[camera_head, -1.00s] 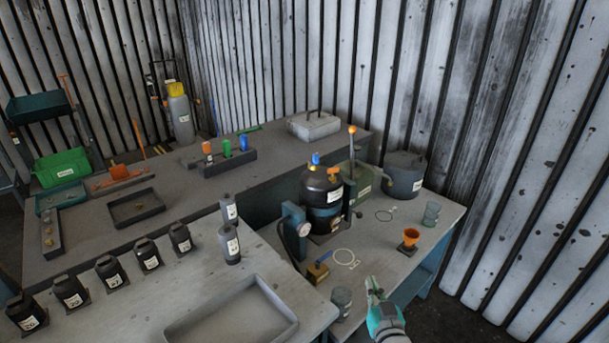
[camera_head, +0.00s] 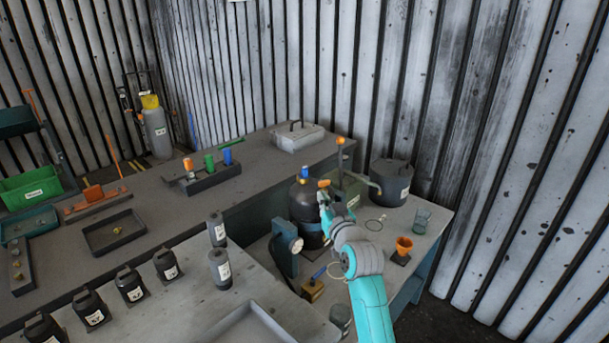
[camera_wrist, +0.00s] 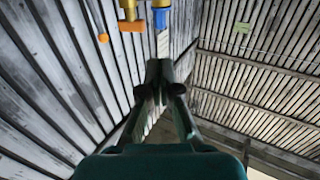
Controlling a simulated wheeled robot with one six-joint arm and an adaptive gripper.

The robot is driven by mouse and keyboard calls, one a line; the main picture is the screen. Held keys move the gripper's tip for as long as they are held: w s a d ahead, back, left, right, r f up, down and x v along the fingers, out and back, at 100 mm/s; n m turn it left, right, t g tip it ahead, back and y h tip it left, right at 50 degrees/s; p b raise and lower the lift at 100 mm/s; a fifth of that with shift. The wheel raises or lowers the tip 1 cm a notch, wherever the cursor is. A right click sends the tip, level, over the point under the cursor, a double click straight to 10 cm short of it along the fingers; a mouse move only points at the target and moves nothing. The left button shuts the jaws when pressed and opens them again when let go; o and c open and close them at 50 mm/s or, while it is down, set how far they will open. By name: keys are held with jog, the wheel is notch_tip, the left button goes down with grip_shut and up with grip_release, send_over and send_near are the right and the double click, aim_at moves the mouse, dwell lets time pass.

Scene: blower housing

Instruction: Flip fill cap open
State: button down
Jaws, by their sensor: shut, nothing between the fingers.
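A dark tank (camera_head: 303,203) with a blue band stands upright on the far bench. On its top are a blue fitting (camera_head: 304,172) and an orange cap (camera_head: 323,183); I cannot tell for sure which is the fill cap. My gripper (camera_head: 322,197) is shut and empty, in front of the tank's upper right, just below the orange cap in the head view. In the wrist view the shut fingertips (camera_wrist: 160,72) point up, with the orange cap (camera_wrist: 131,26) and blue fitting (camera_wrist: 161,17) beyond them, apart from the fingers. My arm hides part of the tank's right side.
A lever with an orange knob (camera_head: 340,140) rises behind the tank. A grey pot (camera_head: 390,182), an orange funnel cup (camera_head: 403,246) and a glass (camera_head: 421,219) stand to the right. A gauge post (camera_head: 288,245) stands close at the tank's left.

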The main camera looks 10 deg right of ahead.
aim_at(305, 169)
jog(key=w, duration=0.4)
jog(key=w+a, duration=0.1)
jog(key=w, duration=0.9)
jog(key=shift+a, duration=0.2)
jog(key=shift+r, duration=0.1)
jog(key=shift+a+r+g, duration=0.1)
jog(key=shift+r+g, duration=0.05)
jog(key=shift+g, duration=0.15)
